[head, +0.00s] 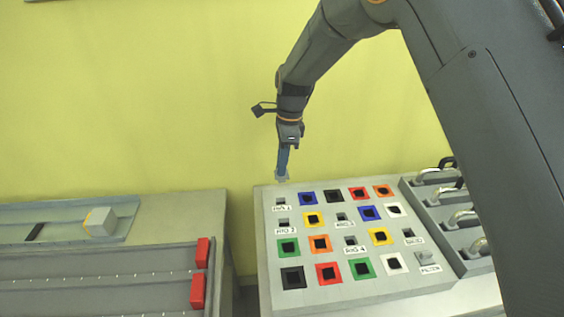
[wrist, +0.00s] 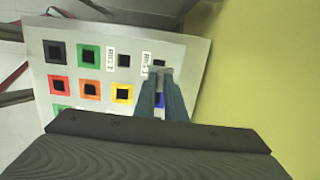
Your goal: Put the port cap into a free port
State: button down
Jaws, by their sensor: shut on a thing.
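My gripper (head: 283,165) points down over the back left corner of the grey port panel (head: 262,232). It is shut on a small grey port cap (head: 282,177), held at the fingertips. In the wrist view the fingers (wrist: 161,92) hold the cap (wrist: 160,74) in front of the panel, close to a labelled port. The port labelled RIG 1 (head: 280,201) lies just below and in front of the cap. Other small dark labelled ports look empty, such as RIG 4 (head: 350,241). A grey piece sits at the FILTER label (head: 424,257). Whether the cap touches the panel is unclear.
Dark squares in coloured frames, such as a blue one (head: 308,198) and a green one (head: 288,247), fill the panel. A rack with pale handles (head: 478,245) stands to the right. A left bench holds a grey block (head: 100,221) and red blocks (head: 198,291). A yellow wall is behind.

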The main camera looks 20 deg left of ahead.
aim_at(281, 180)
jog(key=shift+s+f+b, duration=0.1)
jog(key=shift+f+b, duration=1.75)
jog(key=shift+f, duration=1.2)
jog(key=shift+f+b, duration=0.6)
jog(key=shift+f, duration=1.5)
jog(key=shift+f, duration=0.35)
jog(key=c, duration=1.7)
grip_release()
jog(key=shift+c, duration=0.2)
jog(key=r, duration=0.2)
jog(key=r+b, duration=0.1)
jog(key=r, duration=0.2)
jog(key=r+b, duration=0.1)
jog(key=r, duration=0.1)
jog(key=shift+w+d+r, duration=0.25)
jog(key=shift+d+r, duration=0.1)
jog(key=shift+d, duration=0.05)
